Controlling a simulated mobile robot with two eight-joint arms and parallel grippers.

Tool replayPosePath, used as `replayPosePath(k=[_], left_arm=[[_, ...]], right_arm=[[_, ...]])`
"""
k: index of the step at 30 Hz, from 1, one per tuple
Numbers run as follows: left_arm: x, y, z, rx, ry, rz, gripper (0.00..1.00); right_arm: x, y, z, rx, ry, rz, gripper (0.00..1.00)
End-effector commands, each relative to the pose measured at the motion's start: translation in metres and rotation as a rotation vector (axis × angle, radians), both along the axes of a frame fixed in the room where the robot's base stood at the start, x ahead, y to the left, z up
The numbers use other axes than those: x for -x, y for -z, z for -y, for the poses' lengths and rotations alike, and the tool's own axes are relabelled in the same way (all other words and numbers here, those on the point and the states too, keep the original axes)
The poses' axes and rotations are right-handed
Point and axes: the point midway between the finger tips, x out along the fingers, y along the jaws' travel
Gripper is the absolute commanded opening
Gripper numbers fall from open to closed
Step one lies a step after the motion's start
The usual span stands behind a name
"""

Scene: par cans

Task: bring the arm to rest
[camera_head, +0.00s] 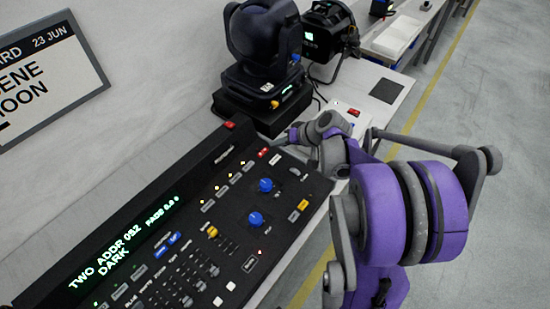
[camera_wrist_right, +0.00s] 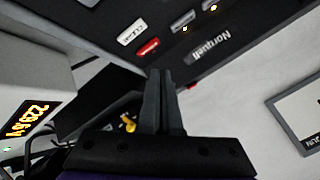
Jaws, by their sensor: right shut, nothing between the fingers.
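My right arm, purple and grey, reaches in from the right in the head view. Its gripper (camera_head: 284,138) is over the far right end of the black lighting console (camera_head: 310,228), close to the moving-head light's base. In the right wrist view the two dark fingers of the right gripper (camera_wrist_right: 161,75) are together, with nothing between them. They point toward the console's edge, near a red button (camera_wrist_right: 149,47) and a white labelled key (camera_wrist_right: 131,33). Whether the fingertips touch the console cannot be told. My left gripper is not in view.
A black moving-head light (camera_head: 262,45) stands beyond the console, with another black lamp (camera_head: 328,35) behind it. The console display reads "TWO ADDR 052 DARK". A framed poster (camera_head: 100,85) hangs on the left wall. Grey floor with a yellow line (camera_head: 437,75) lies clear at right.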

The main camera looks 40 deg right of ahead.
Motion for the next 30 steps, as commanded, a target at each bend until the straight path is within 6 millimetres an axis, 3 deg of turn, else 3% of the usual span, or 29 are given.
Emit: replayPosePath(k=[16, 19, 23, 30], left_arm=[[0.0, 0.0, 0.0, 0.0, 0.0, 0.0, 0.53], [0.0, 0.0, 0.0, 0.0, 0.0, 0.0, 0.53], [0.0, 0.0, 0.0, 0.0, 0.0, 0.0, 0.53], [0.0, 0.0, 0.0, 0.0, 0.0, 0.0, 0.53]], right_arm=[[0.0, 0.0, 0.0, 0.0, 0.0, 0.0, 0.0], [0.002, -0.001, -0.008, 0.005, -0.008, -0.009, 0.0], [0.015, -0.005, -0.046, 0.044, -0.046, -0.062, 0.0], [0.084, -0.008, -0.14, 0.217, -0.159, -0.194, 0.0]])
